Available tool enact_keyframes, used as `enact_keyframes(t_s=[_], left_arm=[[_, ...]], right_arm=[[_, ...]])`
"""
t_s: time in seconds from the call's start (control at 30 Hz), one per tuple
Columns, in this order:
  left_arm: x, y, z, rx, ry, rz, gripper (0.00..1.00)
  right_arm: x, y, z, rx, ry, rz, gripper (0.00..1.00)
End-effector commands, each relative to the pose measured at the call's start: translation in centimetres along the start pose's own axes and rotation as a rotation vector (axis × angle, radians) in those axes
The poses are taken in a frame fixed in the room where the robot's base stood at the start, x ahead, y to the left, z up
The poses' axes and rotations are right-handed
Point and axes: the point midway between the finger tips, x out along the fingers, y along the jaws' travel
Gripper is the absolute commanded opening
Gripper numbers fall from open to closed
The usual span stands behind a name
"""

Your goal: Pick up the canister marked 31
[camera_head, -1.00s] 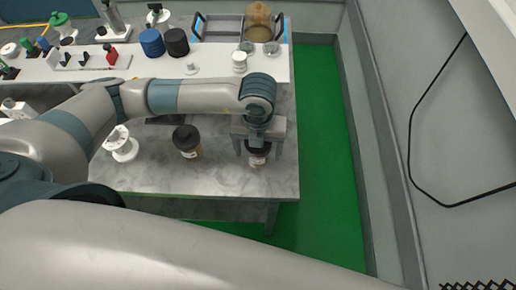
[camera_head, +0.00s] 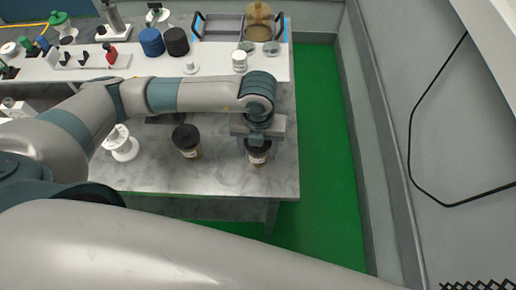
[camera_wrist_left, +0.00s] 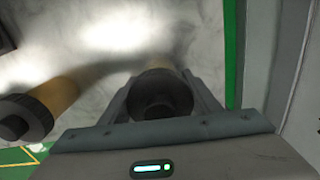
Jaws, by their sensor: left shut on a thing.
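A brown canister with a black lid and a pale label (camera_head: 258,158) stands near the right end of the marble-topped table. My left gripper (camera_head: 257,143) is over it from above, shut on its upper part. In the left wrist view the black lid (camera_wrist_left: 160,94) sits between the two fingers (camera_wrist_left: 162,98). A second, similar canister (camera_head: 187,144) stands to its left, apart; it also shows in the left wrist view (camera_wrist_left: 28,116). The numbers on both labels are too small to read. My right gripper is out of view.
A white spool (camera_head: 122,146) stands left of the canisters. A raised white shelf (camera_head: 215,69) behind holds a white jar (camera_head: 239,62), dark blue and black tubs and a tray. The table's right edge is close, with green floor (camera_head: 325,150) beyond.

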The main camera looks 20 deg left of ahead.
Motion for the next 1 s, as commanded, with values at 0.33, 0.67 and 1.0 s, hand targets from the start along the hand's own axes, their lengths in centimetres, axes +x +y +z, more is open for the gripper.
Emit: enact_keyframes(t_s=[0.33,0.67,1.0], left_arm=[[-2.7,-0.1,0.1,0.001,-0.003,-0.004,0.3],[-5.2,-2.9,-0.3,0.004,-0.004,-0.004,0.3],[-8.8,-8.7,-0.9,0.004,-0.005,-0.004,0.3]], right_arm=[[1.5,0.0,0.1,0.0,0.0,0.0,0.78],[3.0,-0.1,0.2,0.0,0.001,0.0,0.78],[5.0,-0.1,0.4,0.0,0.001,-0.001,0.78]])
